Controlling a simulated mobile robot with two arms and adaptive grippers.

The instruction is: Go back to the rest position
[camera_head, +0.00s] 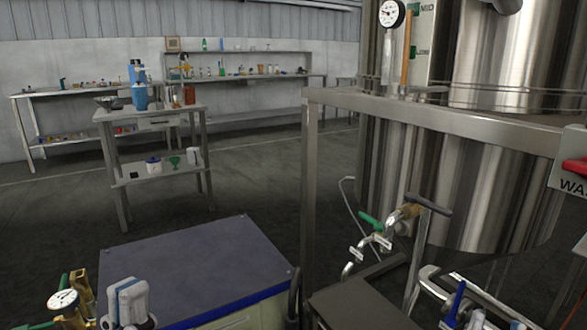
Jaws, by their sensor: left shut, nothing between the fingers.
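My left gripper (127,287) shows at the bottom left as a pale grey shape with its fingers together. It is shut and empty, close to the near left corner of a dark-topped cabinet (195,265). The lower part of it and its arm are cut off by the bottom edge of the picture. My right gripper is not in view.
A brass fitting with a round gauge (64,300) stands left of my left gripper. Large steel tanks (480,170) and a metal frame (311,190) fill the right, with a green-handled valve (371,221). Behind is a small table (150,113) across open floor (260,180).

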